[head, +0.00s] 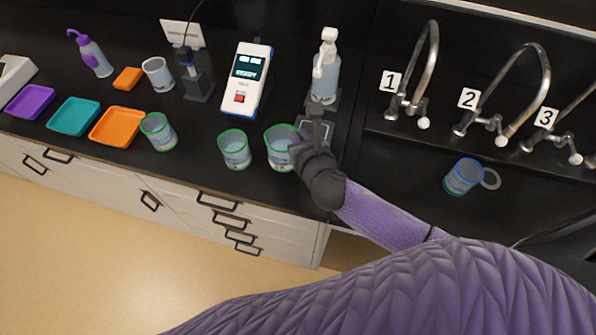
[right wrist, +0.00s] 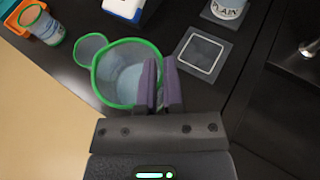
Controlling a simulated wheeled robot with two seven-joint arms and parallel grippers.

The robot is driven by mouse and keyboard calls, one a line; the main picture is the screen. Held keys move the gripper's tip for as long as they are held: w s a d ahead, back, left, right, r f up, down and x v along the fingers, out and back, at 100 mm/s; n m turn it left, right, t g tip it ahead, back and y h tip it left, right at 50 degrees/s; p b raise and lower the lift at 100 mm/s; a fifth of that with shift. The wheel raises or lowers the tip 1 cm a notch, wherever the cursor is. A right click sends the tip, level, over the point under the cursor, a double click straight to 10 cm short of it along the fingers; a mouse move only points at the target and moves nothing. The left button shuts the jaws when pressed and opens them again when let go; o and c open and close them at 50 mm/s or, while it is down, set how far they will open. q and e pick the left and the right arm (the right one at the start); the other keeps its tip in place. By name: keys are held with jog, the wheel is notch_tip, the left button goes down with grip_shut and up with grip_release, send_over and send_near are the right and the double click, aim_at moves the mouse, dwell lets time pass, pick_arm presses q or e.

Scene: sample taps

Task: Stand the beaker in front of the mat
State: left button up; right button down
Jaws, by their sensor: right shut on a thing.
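A clear beaker with a green rim (head: 279,151) is at the counter's front part. In the right wrist view the beaker (right wrist: 120,75) has pale contents or markings. My right gripper (head: 309,140) is shut on its rim wall; the fingers (right wrist: 160,85) show at the beaker's right side. Whether its base touches the counter I cannot tell. A dark square mat with a white outline (right wrist: 202,54) lies to the right of the beaker, apart from it; in the head view the gripper partly hides the mat (head: 326,131). My left gripper is not in view.
Another green-rimmed beaker (head: 234,150) stands close to the left, and one more (head: 158,132) near the orange tray (head: 117,127). A device with a screen (head: 247,78) stands behind the beakers. The sink holds a blue-rimmed mug (head: 462,177).

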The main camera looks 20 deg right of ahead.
notch_tip(320, 180, down, 8)
jog(key=b, duration=0.4)
jog(key=shift+w+a+f, duration=0.1)
jog(key=shift+f, duration=0.1)
jog(key=shift+r, duration=0.15)
jog(key=c, duration=1.2)
grip_release()
jog(key=o, duration=0.4)
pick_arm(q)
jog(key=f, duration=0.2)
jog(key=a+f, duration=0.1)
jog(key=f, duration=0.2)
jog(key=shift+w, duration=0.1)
pick_arm(e)
jog(key=shift+o, duration=0.2)
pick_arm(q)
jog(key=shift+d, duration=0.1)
pick_arm(e)
jog(key=shift+r, duration=0.1)
pick_arm(q)
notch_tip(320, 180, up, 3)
jog(key=p, duration=0.2)
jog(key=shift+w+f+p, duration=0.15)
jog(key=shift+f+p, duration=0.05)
jog(key=shift+p, duration=0.1)
pick_arm(e)
jog(key=v, duration=1.2)
